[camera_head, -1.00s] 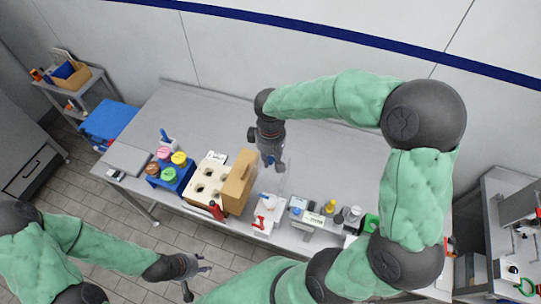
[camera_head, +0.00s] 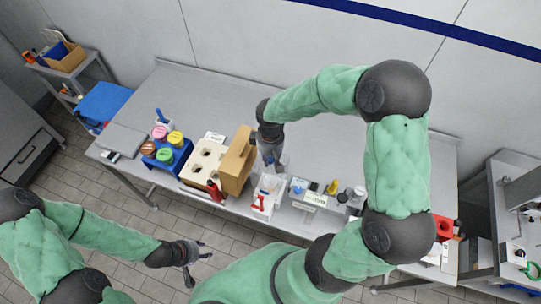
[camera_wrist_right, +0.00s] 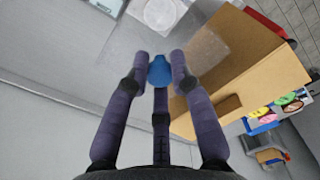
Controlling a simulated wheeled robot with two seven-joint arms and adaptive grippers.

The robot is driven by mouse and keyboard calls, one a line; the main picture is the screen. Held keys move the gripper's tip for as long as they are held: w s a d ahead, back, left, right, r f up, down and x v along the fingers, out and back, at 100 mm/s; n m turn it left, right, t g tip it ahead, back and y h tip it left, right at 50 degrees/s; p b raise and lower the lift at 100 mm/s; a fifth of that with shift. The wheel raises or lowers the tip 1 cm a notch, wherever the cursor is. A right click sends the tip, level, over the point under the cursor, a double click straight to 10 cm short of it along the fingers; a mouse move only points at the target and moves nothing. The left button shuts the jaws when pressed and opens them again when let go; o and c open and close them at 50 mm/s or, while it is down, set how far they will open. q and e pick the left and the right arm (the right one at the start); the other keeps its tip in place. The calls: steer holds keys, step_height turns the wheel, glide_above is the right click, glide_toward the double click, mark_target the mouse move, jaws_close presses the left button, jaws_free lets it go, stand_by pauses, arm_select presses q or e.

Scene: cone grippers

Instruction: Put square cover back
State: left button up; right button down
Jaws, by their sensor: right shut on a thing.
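My right gripper (camera_head: 271,157) hangs over the bench just right of the cardboard box. In the right wrist view its fingers (camera_wrist_right: 162,68) are closed around a blue knob (camera_wrist_right: 159,72). A clear, see-through square cover (camera_wrist_right: 208,48) spreads beyond the fingers and seems joined to this knob; its edges are faint. The white device (camera_head: 264,196) with red parts stands just in front of the gripper, and its white top shows in the wrist view (camera_wrist_right: 158,12). The cover appears above the bench, apart from the device. My left gripper (camera_head: 195,262) is open and empty, low over the floor.
The cardboard box (camera_head: 238,160) stands close left of the right gripper. Further left are a white block with holes (camera_head: 205,159) and a blue rack with coloured lids (camera_head: 167,153). A scale-like instrument (camera_head: 308,198) and small bottles stand right. The bench's back is clear.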

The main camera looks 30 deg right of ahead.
mark_target(271, 167)
steer(key=shift+f+b, duration=1.95)
steer(key=shift+f, duration=1.1)
steer(key=shift+f+b, duration=0.55)
steer(key=shift+f, duration=0.05)
steer(key=c, duration=1)
jaws_free()
steer(key=shift+r, duration=0.15)
step_height(271, 167, up, 12)
steer(key=shift+f, duration=0.1)
